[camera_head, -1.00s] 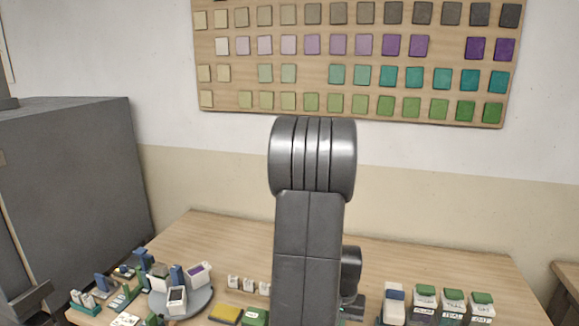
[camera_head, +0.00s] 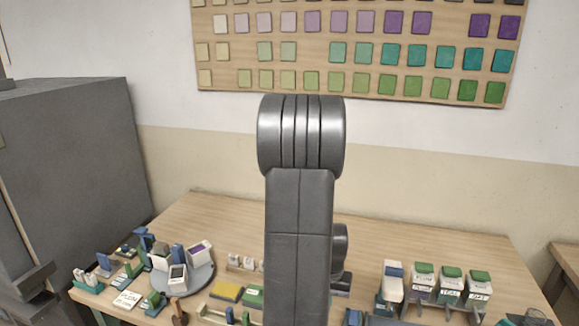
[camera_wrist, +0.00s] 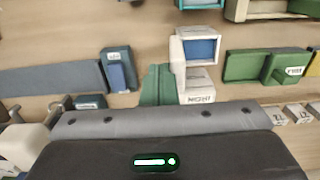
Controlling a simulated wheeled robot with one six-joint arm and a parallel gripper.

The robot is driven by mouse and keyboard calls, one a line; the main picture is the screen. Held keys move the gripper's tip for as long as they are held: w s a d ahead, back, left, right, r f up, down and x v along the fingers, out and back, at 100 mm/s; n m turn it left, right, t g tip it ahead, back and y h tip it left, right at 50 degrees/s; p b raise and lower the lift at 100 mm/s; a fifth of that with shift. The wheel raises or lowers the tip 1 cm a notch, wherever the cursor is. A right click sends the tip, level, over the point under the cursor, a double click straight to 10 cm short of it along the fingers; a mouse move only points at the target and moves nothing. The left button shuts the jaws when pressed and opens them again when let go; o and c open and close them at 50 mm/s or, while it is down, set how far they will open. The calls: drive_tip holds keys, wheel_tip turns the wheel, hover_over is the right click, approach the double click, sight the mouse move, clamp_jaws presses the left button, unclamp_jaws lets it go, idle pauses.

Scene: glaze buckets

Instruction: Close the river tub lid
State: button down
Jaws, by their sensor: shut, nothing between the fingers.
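My gripper (camera_wrist: 160,125) shows in the wrist view as a dark body with a grey front edge, above the table. Its fingertips do not show. Just beyond it stands a white tub (camera_wrist: 182,72) with a blue panel (camera_wrist: 202,49) at its top and a label that seems to read NIGHT. I see no label reading river. In the head view a white tub with a blue top (camera_head: 392,284) stands at the right, left of several green-topped tubs (camera_head: 451,283). My arm hides the middle of the table.
A grey round stand (camera_head: 203,279) at the left holds several white tubs, one with purple inside (camera_head: 200,252). Green and yellow blocks (camera_head: 227,292) lie near the middle front. Blue pieces (camera_wrist: 118,70) and a green block (camera_wrist: 265,66) flank the wrist view. The table's back is clear.

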drive_tip(key=a, duration=0.2)
drive_tip(key=w+a, duration=0.1)
drive_tip(key=a, duration=0.1)
drive_tip(key=shift+w, duration=0.1)
idle(0.7)
wheel_tip(320, 180, up, 7)
drive_tip(key=d+p, duration=0.1)
drive_tip(key=p, duration=0.3)
drive_tip(key=shift+p, duration=0.4)
idle(0.7)
wheel_tip(320, 180, down, 7)
drive_tip(key=b, duration=0.5)
